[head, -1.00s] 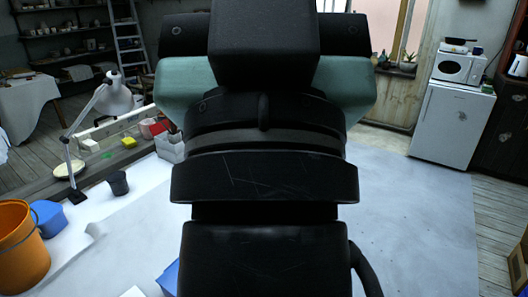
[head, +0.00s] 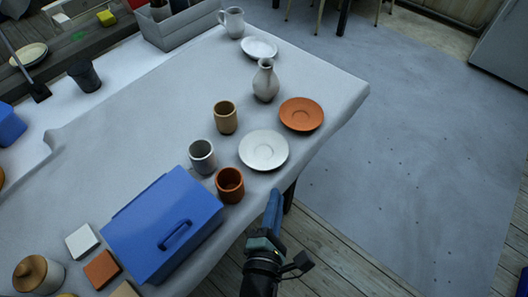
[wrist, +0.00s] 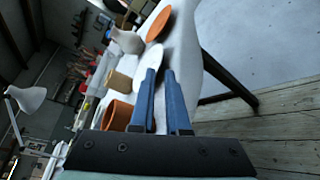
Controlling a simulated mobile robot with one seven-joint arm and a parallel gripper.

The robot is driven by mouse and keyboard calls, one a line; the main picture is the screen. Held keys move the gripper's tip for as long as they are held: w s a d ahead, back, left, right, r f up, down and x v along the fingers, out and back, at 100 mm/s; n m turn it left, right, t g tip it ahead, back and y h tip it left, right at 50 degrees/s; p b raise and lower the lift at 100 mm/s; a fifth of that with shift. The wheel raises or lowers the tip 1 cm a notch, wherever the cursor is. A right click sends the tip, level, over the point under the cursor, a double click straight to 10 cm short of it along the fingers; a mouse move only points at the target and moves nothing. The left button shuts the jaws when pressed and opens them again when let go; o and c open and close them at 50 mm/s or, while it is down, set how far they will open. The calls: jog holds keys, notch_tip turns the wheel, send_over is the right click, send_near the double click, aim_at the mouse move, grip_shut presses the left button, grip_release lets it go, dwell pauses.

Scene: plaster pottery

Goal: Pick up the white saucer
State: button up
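The white saucer (head: 263,151) lies flat on the white-covered table (head: 330,90), near the table's edge in the head view. In the wrist view the saucer (wrist: 150,60) shows edge-on just beyond the fingertips. My gripper (head: 275,198) is just off the table edge, below the saucer in the head view and apart from it. In the wrist view my gripper's two blue fingers (wrist: 161,72) stand apart with nothing between them. A second, smaller white dish (head: 259,48) sits farther back by a grey jug (head: 232,21).
An orange saucer (head: 301,114) and a vase (head: 265,80) stand beyond the white saucer. A tan cup (head: 225,117), grey mug (head: 202,156) and orange cup (head: 230,185) are to its left. A blue box (head: 163,227) stands nearer. The floor at right is clear.

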send_near(284, 160)
jog(key=x, duration=0.3)
jog(key=shift+w, duration=0.2)
jog(key=b+x, duration=0.1)
jog(key=x, duration=0.4)
jog(key=shift+w+f, duration=0.25)
grip_shut()
dwell(0.7)
jog(key=shift+r, duration=0.15)
dwell(0.5)
